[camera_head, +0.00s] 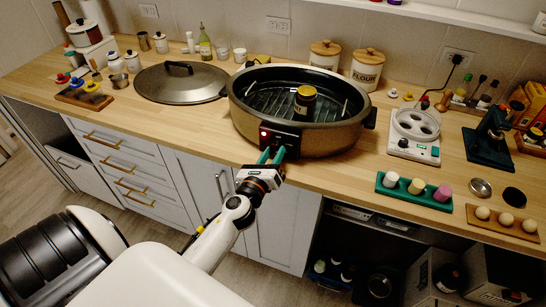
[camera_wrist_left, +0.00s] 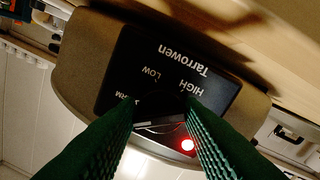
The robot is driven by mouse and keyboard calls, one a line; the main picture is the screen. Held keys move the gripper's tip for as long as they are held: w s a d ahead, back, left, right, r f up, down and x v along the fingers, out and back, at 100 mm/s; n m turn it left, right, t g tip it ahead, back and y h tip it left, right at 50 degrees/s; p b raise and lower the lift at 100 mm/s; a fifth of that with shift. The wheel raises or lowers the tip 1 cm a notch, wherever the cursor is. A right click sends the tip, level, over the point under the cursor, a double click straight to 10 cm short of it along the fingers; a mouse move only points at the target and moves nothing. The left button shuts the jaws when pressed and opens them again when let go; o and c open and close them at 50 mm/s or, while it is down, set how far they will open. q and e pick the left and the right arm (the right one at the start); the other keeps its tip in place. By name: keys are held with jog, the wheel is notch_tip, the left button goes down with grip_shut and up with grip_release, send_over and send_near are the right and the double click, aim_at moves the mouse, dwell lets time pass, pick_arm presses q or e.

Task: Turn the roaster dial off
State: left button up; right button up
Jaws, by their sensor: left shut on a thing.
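The roaster (camera_head: 300,108) is a large oval pan with a dark ribbed inside, standing on the wooden counter. Its black control panel (camera_head: 280,138) faces me. In the left wrist view the panel (camera_wrist_left: 185,68) shows upside down, with "Tarrowen", "HIGH", "LOW" and a partly hidden label ending in "RM". A red light (camera_wrist_left: 187,145) glows on it. My left gripper (camera_head: 271,156) is at the panel, its green fingers shut on the dark dial (camera_wrist_left: 160,104). The fingers partly hide the dial, and its pointer setting cannot be read. My right gripper is not in view.
A dark jar with a yellow lid (camera_head: 305,100) stands in the roaster. The roaster's lid (camera_head: 182,84) lies to its left. A white appliance (camera_head: 414,135) and a green tray (camera_head: 414,189) are to the right.

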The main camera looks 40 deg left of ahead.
pick_arm(q)
jog(key=n+b, duration=0.1)
jog(key=n, duration=0.5)
jog(key=shift+f+b, duration=0.15)
jog(key=shift+b, duration=0.15)
jog(key=n, duration=0.5)
jog(key=shift+y+b, duration=0.35)
jog(key=shift+y, duration=0.05)
jog(key=o, duration=0.9)
jog(key=shift+o, duration=0.2)
jog(key=b+v, duration=0.3)
jog(key=v, duration=0.9)
jog(key=shift+f, duration=0.2)
